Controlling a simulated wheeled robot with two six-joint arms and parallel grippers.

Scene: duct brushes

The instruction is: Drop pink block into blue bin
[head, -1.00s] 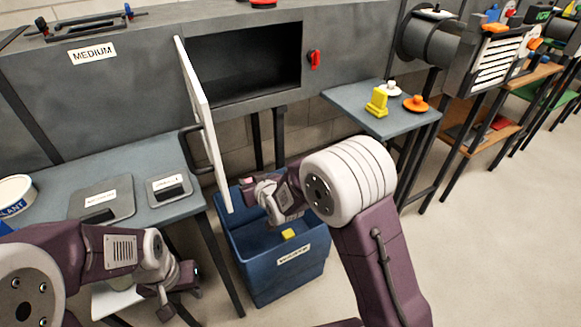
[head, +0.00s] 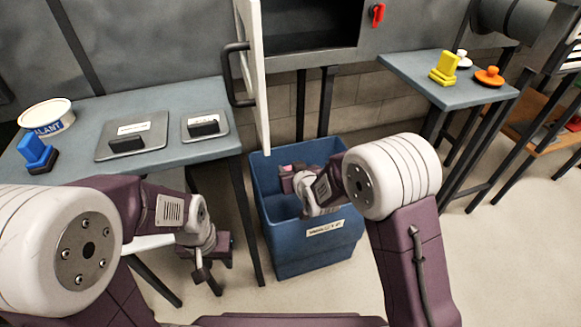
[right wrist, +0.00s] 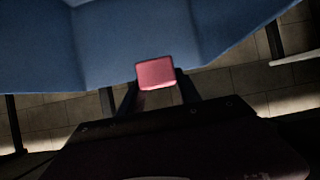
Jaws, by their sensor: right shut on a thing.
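The blue bin (head: 310,254) stands on the floor below the open white door, with a small label on its front. My right gripper (head: 287,177) is over the bin's opening towards its back left. It is shut on the pink block (head: 286,168), of which only a small part shows. In the right wrist view the pink block (right wrist: 156,72) sits between the two dark fingertips, with the bin's blue walls (right wrist: 40,50) beyond it. My left gripper (head: 204,262) hangs left of the bin, beside the left table; its jaw opening is unclear.
The white door (head: 251,75) rises behind the bin. The right table (head: 425,84) holds yellow, orange and white pieces. Floor right of the bin is clear.

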